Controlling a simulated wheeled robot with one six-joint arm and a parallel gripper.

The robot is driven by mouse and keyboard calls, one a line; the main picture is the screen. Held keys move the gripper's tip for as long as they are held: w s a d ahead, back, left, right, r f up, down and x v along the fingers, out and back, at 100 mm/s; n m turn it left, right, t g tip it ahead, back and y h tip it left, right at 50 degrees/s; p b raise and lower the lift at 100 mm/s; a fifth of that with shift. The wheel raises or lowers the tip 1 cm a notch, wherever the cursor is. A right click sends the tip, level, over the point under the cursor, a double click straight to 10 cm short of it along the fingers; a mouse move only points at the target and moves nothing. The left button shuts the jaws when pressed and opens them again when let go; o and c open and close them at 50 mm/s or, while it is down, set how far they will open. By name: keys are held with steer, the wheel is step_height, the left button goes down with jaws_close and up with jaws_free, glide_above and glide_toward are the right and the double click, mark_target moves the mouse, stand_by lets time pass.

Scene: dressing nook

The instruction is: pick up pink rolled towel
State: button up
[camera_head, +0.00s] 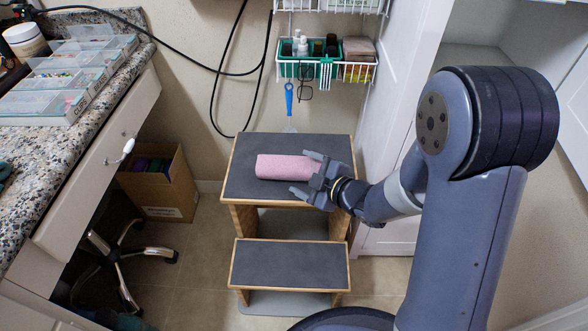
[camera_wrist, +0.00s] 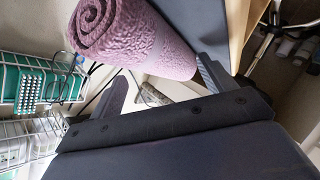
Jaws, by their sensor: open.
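The pink rolled towel (camera_head: 285,167) lies on its side on the dark top step of a wooden step stool (camera_head: 240,182), its length running left to right. My gripper (camera_head: 302,173) is open at the towel's right end, with one finger behind it and one in front in the head view. In the wrist view the towel (camera_wrist: 135,38) shows its spiral end at the upper middle, beyond the open fingers of my gripper (camera_wrist: 163,85). The space directly between the fingertips looks empty. I cannot tell whether a finger touches the towel.
A white wire rack (camera_head: 352,72) with bottles and a green basket hangs on the wall behind the stool. A granite counter (camera_head: 92,130) with clear boxes stands at left, above a cardboard box (camera_head: 165,190). A white door (camera_head: 395,110) is close on the right. The lower step (camera_head: 290,264) is clear.

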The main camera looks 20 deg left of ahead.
mark_target(294, 167)
steer(key=shift+x, duration=1.3)
steer(key=shift+f, duration=0.1)
steer(key=c, duration=0.8)
